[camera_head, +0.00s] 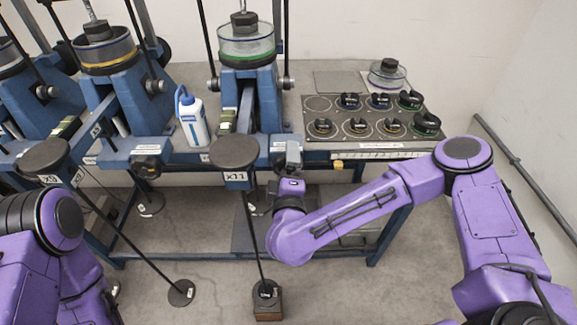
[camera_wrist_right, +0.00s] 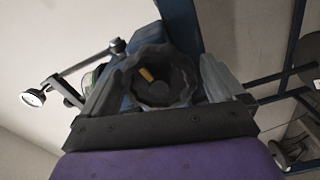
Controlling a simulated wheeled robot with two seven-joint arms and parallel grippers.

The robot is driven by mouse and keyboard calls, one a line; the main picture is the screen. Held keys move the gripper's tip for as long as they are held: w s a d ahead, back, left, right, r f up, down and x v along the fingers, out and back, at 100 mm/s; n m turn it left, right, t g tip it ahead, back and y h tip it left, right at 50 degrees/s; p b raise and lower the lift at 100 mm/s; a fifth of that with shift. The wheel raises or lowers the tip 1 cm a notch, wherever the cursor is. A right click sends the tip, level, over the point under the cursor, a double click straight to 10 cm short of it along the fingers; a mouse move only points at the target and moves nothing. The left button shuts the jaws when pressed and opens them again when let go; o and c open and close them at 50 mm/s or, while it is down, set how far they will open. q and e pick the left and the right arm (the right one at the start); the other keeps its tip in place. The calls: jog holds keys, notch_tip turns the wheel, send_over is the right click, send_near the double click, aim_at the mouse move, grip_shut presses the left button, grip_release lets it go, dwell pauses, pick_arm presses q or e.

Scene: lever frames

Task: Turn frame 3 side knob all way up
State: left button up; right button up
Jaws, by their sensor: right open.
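The rightmost lever frame (camera_head: 244,95), with a green-banded cup (camera_head: 247,48) on top, stands on the blue bench. A dark scalloped side knob (camera_wrist_right: 166,88) with a yellow mark at the upper left of its face shows in the right wrist view. It sits between the two grey fingers of my right gripper (camera_wrist_right: 168,80), which are open on either side of it. In the head view my right gripper (camera_head: 290,155) is at the frame's front right, and the knob is hidden there. My left arm shows at the lower left, but its gripper is out of view.
A weight hanger marked x11 (camera_head: 234,155) stands just left of my right gripper. A white bottle (camera_head: 193,118) is on the bench. A panel with several black weights (camera_head: 372,120) lies to the right. Another black knob (camera_head: 148,167) is on the neighbouring frame.

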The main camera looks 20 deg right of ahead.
jog(key=b+v, duration=0.4)
jog(key=v, duration=0.1)
jog(key=shift+s, duration=0.45)
dwell(0.4)
